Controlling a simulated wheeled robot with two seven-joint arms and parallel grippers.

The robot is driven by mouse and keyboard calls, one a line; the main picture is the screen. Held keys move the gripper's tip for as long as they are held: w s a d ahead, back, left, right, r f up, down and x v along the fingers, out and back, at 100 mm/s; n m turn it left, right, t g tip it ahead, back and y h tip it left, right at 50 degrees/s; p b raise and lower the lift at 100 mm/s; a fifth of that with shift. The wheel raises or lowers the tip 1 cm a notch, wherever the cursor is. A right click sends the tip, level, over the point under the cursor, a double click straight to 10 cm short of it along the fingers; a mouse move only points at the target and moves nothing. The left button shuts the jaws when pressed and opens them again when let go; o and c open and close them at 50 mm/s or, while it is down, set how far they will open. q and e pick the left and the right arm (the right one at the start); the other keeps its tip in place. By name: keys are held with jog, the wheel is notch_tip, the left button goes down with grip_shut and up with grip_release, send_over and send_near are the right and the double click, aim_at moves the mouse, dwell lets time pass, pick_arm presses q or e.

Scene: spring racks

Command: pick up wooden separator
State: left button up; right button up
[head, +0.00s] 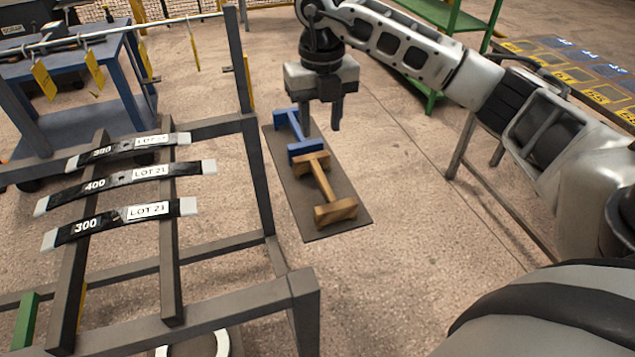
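The wooden separator (322,184), a brown piece with a narrow bar between two wider end blocks, lies on a dark flat board (348,194) low in the middle of the head view. A similar blue separator (297,140) lies just behind it on the same board. My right gripper (321,120) points down over the far part of the board, beside the blue separator in the picture. Its two fingers are apart with nothing between them. It appears above the board and clear of the wooden separator. My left gripper is not in view.
A dark metal rack (220,256) on the left bears several black springs with grey ends, labelled LOT 21, such as the one marked 400 (124,184). A blue table (136,66) stands behind it. A green-framed shelf (452,22) is at the back. Open floor (420,255) lies right of the board.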

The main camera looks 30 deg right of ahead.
aim_at(323, 179)
jog(key=f, duration=0.7)
jog(key=f+p, duration=0.1)
jog(key=f, duration=0.7)
jog(key=shift+s+d+f, duration=0.15)
jog(key=shift+d+f, duration=0.05)
jog(key=shift+c, duration=0.3)
grip_shut()
